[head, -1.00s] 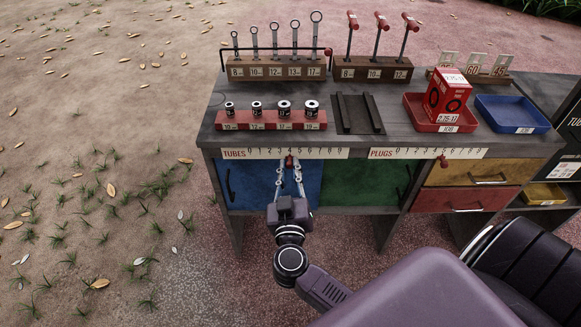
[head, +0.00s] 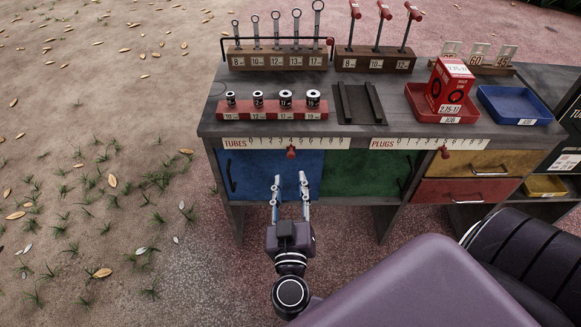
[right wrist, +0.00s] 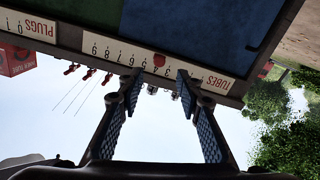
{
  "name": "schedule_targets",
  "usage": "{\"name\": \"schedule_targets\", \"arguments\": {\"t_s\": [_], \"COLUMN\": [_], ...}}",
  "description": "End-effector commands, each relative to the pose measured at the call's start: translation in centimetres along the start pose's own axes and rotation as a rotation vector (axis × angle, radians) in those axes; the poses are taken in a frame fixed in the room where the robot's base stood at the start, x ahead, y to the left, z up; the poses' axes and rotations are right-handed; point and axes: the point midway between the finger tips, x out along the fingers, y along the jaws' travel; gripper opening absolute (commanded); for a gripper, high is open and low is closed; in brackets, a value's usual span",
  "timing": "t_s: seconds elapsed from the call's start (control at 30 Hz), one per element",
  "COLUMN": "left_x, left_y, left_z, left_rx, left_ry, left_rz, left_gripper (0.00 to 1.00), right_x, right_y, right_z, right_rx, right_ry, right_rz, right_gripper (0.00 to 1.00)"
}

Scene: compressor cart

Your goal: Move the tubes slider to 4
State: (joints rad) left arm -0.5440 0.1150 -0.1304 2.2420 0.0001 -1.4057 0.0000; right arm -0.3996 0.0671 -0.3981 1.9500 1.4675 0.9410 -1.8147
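The tubes scale (head: 330,144) is a white strip numbered from 0 on the cart's front edge. Its red slider knob (head: 291,153) stands at about the 4. In the right wrist view, which is upside down, the red knob (right wrist: 159,60) shows beyond and between the fingertips. My right gripper (head: 290,180) is open and empty in front of the blue door, apart from the knob on the near side. The right wrist view also shows its two fingers (right wrist: 160,82) spread with nothing between them. My left gripper is not in view.
The plugs scale (head: 410,144) with its own red knob (head: 445,152) is to the right. Above are a red socket rack (head: 270,114), a red tray (head: 450,118) with a box, and a blue tray (head: 515,107). Ground in front is free.

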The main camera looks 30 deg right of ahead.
Motion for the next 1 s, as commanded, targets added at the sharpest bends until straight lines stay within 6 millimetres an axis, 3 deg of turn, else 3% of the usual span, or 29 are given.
{"name": "schedule_targets", "arguments": {"t_s": [0.1,0.3,0.87,1.0], "left_x": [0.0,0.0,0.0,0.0], "left_y": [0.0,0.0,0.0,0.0], "left_z": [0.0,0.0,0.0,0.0], "left_rx": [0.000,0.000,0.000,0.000], "left_ry": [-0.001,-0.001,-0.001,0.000], "left_rz": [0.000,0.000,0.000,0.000], "left_gripper": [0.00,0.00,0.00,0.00], "right_x": [-2.1,-3.7,-3.8,-3.6], "right_y": [0.0,0.0,0.0,-1.0], "right_z": [0.1,0.0,-0.1,-1.4], "right_rx": [0.000,0.000,0.001,0.028], "right_ry": [-0.003,-0.001,0.002,0.050], "right_rz": [0.000,0.001,0.000,-0.052], "right_gripper": [0.33,0.33,0.33,0.33]}}
